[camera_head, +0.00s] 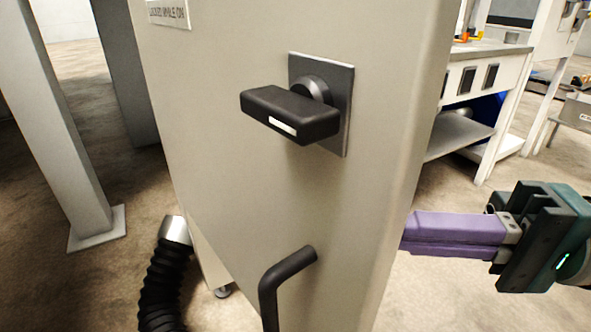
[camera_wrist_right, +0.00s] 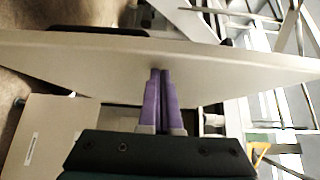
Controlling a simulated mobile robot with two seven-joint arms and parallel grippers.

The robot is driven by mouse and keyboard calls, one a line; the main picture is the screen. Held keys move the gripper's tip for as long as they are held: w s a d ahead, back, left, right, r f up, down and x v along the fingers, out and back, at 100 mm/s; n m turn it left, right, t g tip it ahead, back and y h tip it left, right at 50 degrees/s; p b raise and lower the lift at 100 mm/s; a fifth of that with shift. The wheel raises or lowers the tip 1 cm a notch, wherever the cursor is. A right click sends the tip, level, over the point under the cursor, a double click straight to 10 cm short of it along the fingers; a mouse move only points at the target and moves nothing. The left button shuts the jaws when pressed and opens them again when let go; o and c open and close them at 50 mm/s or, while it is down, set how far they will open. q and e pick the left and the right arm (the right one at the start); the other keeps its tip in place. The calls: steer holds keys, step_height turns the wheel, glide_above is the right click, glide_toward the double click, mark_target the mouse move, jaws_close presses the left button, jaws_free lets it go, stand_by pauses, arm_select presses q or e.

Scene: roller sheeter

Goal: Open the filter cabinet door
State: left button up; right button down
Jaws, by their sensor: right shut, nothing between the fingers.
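The filter cabinet door (camera_head: 215,130) is a beige panel filling the middle of the head view. It carries a black rotary handle (camera_head: 290,113) on a dark square plate and a bent black bar handle (camera_head: 285,275) lower down. My right gripper (camera_head: 405,235) is shut and empty, its purple fingers coming in from the right to the door's right edge, which hides the tips. In the wrist view the shut fingers (camera_wrist_right: 160,75) point at the panel's side edge (camera_wrist_right: 75,62); contact is unclear. I cannot tell how far the door is open. My left gripper is out of view.
A grey post (camera_head: 60,130) stands on the left. A black corrugated hose (camera_head: 160,280) runs down by the cabinet's lower left. A white workbench (camera_head: 480,85) with a lower shelf stands behind at right. Bare floor shows between the bench and my right gripper.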

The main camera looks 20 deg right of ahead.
mark_target(337, 277)
steer(key=shift+a, duration=0.15)
steer(key=shift+m+t+h, duration=0.5)
steer(key=shift+m+t, duration=0.3)
steer(key=shift+t, duration=0.1)
steer(key=a+p, duration=0.1)
steer(key=a, duration=0.1)
steer(key=s+a+p, duration=0.1)
steer(key=a+p, duration=0.2)
steer(key=a, duration=0.1)
steer(key=shift+s+a+r+p, duration=0.2)
steer(key=shift+s+r+p, duration=0.05)
steer(key=shift+r+p, duration=0.15)
steer(key=a, duration=0.7)
steer(key=shift+s+f+p, duration=0.35)
steer(key=shift+s+f, duration=0.05)
steer(key=shift+a, duration=0.1)
